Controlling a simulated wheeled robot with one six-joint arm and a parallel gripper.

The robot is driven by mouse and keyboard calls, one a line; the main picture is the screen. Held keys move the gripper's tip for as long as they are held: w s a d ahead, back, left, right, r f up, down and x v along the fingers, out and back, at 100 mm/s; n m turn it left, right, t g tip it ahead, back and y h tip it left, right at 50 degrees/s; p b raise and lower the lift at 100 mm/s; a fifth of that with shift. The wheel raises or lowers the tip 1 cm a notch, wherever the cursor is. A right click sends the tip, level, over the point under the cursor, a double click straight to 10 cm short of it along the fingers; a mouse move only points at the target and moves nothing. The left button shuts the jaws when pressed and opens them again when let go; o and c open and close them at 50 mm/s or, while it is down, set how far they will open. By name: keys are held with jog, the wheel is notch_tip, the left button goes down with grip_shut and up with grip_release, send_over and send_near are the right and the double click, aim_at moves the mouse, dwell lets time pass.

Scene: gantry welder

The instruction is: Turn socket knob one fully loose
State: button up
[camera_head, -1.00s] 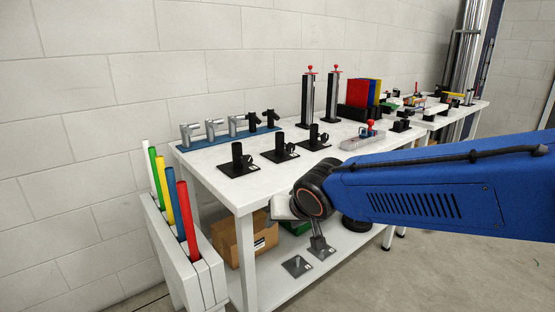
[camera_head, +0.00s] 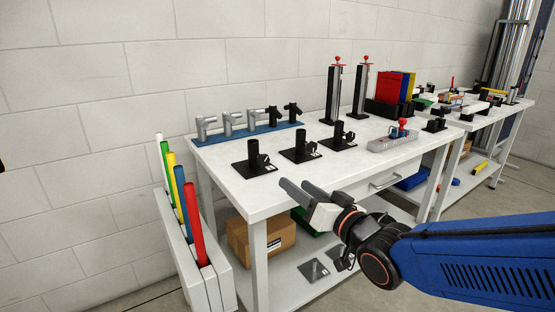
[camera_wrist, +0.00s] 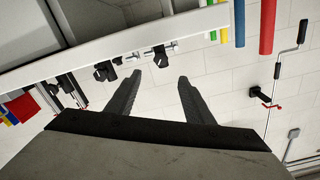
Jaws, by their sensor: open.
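Three black sockets stand upright on square black plates along the table's front: a left one (camera_head: 253,152), a middle one (camera_head: 301,144) and a right one (camera_head: 338,132). Each has a small black knob on its right side, such as the left socket's knob (camera_head: 264,160). The plate labels are too small to read. My gripper (camera_head: 297,185) is open and empty, in front of the table's front edge, apart from the sockets. In the wrist view my gripper's fingers (camera_wrist: 160,80) are spread with nothing between them; dark fittings (camera_wrist: 160,56) show beyond them.
The white table (camera_head: 225,185) has a blue rack (camera_head: 250,133) of grey and black fittings at the back. Two tall posts (camera_head: 334,92) and a grey block with a red knob (camera_head: 393,140) stand to the right. A holder with coloured rods (camera_head: 192,225) stands left.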

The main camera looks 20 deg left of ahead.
aim_at(264, 161)
jog(key=x, duration=1.7)
jog(key=shift+w+a, duration=0.1)
jog(key=shift+a, duration=0.15)
jog(key=c, duration=1.1)
